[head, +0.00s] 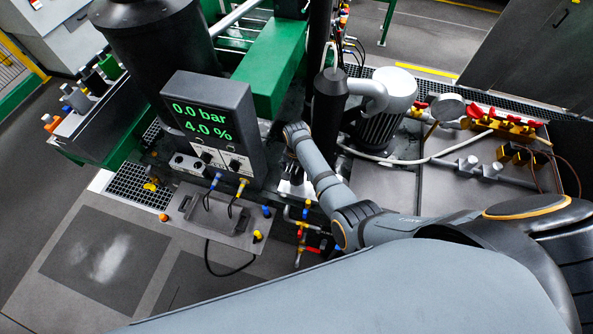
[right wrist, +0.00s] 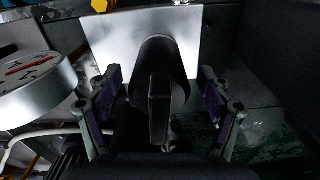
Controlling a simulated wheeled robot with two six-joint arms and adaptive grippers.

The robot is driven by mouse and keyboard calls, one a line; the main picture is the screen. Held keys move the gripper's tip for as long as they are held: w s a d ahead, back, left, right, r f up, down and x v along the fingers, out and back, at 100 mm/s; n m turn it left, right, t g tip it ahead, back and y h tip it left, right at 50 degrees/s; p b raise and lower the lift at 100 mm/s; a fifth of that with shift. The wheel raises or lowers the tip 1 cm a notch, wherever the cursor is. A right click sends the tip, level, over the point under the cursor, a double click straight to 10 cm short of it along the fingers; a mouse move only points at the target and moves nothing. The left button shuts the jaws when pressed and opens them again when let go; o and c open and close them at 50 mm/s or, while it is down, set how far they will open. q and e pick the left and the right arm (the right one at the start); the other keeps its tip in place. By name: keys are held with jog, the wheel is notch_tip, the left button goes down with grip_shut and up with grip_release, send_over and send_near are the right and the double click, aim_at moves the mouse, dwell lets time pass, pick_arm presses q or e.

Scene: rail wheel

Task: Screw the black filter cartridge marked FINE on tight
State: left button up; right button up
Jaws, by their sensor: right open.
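In the right wrist view, my right gripper (right wrist: 160,88) is open, with one finger on each side of a black part (right wrist: 160,105). This part has a rounded body and a flat bar-like grip facing the camera. It may be the black filter cartridge, but I can read no FINE mark on it. A gap shows between each finger and the part. A bright metal plate (right wrist: 103,42) lies behind it. In the head view, my right arm reaches in from the right, and its gripper (head: 292,180) is small and partly hidden beside the console. My left gripper is not in view.
In the head view, a display (head: 213,122) reads 0.0 bar and 4.0 %. A black cylinder (head: 328,112) and a silver motor (head: 385,108) stand close by my arm. A round silver part with red marks (right wrist: 35,78) sits left of the gripper in the right wrist view.

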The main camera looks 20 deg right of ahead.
jog(key=shift+r, duration=0.15)
notch_tip(320, 180, up, 7)
jog(key=shift+r, duration=0.1)
dwell(0.3)
dwell(0.4)
